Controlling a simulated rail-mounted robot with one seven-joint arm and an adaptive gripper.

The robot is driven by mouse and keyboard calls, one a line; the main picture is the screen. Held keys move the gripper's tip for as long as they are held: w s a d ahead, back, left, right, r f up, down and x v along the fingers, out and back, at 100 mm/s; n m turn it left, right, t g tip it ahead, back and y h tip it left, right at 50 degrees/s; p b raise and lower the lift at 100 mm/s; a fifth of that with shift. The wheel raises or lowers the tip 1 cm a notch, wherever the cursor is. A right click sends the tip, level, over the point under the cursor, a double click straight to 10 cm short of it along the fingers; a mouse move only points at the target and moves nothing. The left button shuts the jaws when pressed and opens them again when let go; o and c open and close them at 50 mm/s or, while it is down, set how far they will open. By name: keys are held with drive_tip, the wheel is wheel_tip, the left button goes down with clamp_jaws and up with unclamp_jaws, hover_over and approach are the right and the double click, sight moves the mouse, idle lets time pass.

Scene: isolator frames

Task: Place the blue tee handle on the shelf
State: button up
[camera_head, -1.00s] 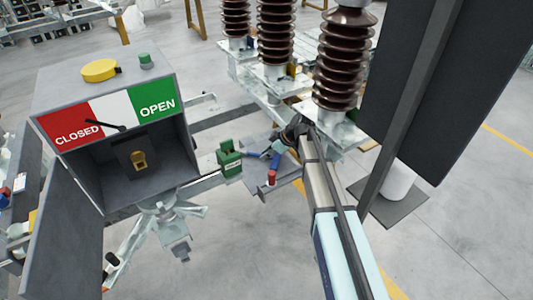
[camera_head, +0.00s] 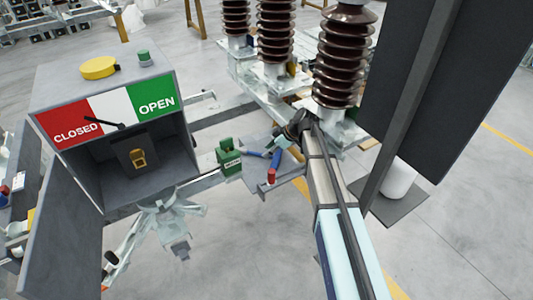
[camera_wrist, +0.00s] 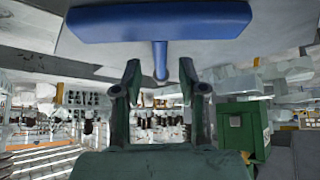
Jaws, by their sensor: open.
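The blue tee handle (camera_head: 275,157) lies on the grey shelf (camera_head: 290,174) in the head view, beside the green padlock-like box (camera_head: 230,158). In the wrist view its wide blue crossbar (camera_wrist: 158,22) spans the top, and its stem (camera_wrist: 160,60) points toward my gripper (camera_wrist: 160,78). The fingers are open, one on each side of the stem's near end, with a gap on both sides. In the head view my gripper (camera_head: 282,142) is at the upper right of the handle, partly hidden by my arm.
A small red-topped cylinder (camera_head: 271,175) stands at the shelf's front edge. The grey box with the CLOSED/OPEN sign (camera_head: 105,117) stands to the left. Brown ribbed insulators (camera_head: 343,60) rise behind my arm, and a dark panel (camera_head: 420,80) stands at the right.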

drive_tip(key=b+v, duration=0.1)
drive_tip(key=v, duration=0.9)
drive_tip(key=shift+b, duration=0.4)
drive_tip(key=shift+f, duration=0.1)
